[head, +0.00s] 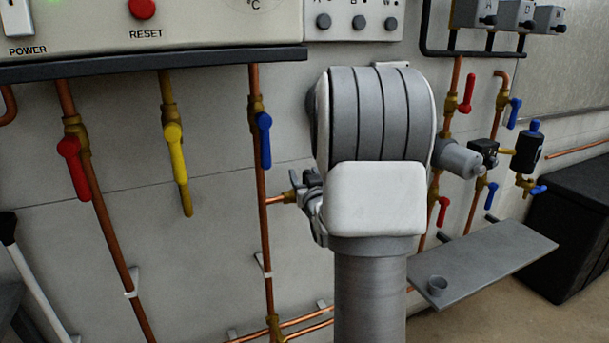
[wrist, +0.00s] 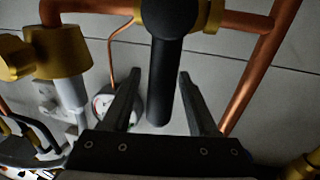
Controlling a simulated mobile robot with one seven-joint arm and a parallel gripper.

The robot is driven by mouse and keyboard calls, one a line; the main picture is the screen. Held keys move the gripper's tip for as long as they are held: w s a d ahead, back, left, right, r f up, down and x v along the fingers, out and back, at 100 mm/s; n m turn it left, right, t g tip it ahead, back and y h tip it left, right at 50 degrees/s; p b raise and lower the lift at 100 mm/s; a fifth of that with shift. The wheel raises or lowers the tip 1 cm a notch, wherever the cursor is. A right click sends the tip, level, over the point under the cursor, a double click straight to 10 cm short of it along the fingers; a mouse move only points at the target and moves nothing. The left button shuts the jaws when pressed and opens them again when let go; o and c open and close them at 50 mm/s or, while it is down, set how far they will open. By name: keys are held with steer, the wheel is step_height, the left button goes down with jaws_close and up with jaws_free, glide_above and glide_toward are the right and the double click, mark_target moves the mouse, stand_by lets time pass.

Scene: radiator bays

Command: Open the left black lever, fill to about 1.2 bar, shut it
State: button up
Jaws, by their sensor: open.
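In the wrist view a black lever (wrist: 161,85) hangs down from a brass valve body on a horizontal copper pipe, lying across the pipe. My gripper (wrist: 159,74) is open, with one dark finger on each side of the lever and a visible gap to each. A round pressure gauge (wrist: 104,104) with a white face sits behind the left finger; it is partly hidden and its reading is too small to tell. In the head view my arm hides the lever and the gauge, and only part of my gripper's end shows beside a brass fitting.
A brass fitting with a grey body (wrist: 68,90) stands left of my gripper, and a copper pipe (wrist: 250,75) runs to the right. In the head view red (head: 73,168), yellow (head: 177,160) and blue (head: 264,140) levers hang at left. A grey shelf (head: 490,262) holds a small cup.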

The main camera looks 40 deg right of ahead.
jaws_close()
stand_by(1.3)
